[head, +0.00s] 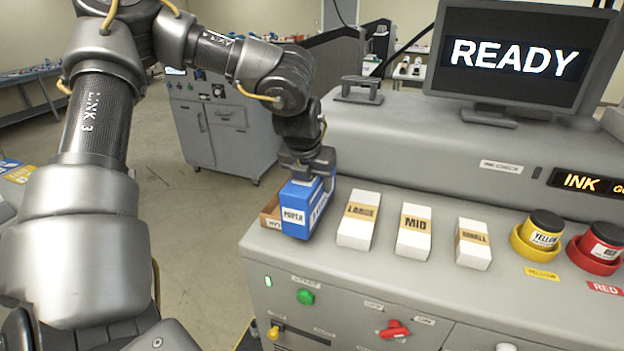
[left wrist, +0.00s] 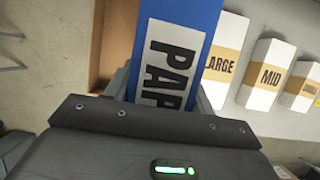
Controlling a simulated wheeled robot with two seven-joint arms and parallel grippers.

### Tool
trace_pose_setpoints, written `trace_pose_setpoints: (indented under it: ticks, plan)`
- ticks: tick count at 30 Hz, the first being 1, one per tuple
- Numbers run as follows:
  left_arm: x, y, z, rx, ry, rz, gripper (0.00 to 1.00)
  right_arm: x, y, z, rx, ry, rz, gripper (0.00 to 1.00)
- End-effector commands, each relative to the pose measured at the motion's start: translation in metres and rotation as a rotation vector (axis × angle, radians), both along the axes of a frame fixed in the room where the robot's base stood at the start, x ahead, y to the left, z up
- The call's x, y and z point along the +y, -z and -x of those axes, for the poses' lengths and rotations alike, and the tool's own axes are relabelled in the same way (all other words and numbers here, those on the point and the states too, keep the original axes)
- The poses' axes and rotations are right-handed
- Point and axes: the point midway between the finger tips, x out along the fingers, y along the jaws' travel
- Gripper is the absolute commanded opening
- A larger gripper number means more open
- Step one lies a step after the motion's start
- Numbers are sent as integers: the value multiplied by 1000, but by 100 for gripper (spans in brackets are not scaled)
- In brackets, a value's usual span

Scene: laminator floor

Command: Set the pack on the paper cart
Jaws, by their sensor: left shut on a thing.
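The pack (head: 297,220) is a blue box with a white label reading PAPER. It stands at the left end of the grey machine top, over or beside a brown tray (head: 270,212). I cannot tell whether its base touches the surface. My left gripper (head: 308,172) is shut on the pack's upper end from above. In the left wrist view the pack (left wrist: 205,22) runs between the fingers, with the brown tray (left wrist: 112,40) just left of it. No paper cart can be made out with certainty. My right gripper is not in view.
White boxes labelled LARGE (head: 357,222), MID (head: 414,228) and SMALL (head: 473,245) stand right of the pack. Beyond are a yellow ink pot (head: 543,235), a red ink pot (head: 600,245) and a READY monitor (head: 520,55). A grey cabinet (head: 222,125) stands behind. Floor at left is open.

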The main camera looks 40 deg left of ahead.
Motion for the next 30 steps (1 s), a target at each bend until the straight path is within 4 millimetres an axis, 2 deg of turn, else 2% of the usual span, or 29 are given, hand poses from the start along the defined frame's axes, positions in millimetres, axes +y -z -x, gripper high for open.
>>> trace_pose_setpoints:
  ticks: [13,14,15,18,26,30]
  plan:
    - [-1,3,-1,-4,1,0,0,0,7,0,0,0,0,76]
    - [0,3,0,0,0,1,58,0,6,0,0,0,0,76]
    - [0,3,0,0,0,1,64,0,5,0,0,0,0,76]
    - [0,3,0,0,0,1,76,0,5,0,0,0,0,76]
    - [0,3,0,0,0,1,76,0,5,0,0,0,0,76]
    - [0,0,0,0,0,1,76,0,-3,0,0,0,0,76]
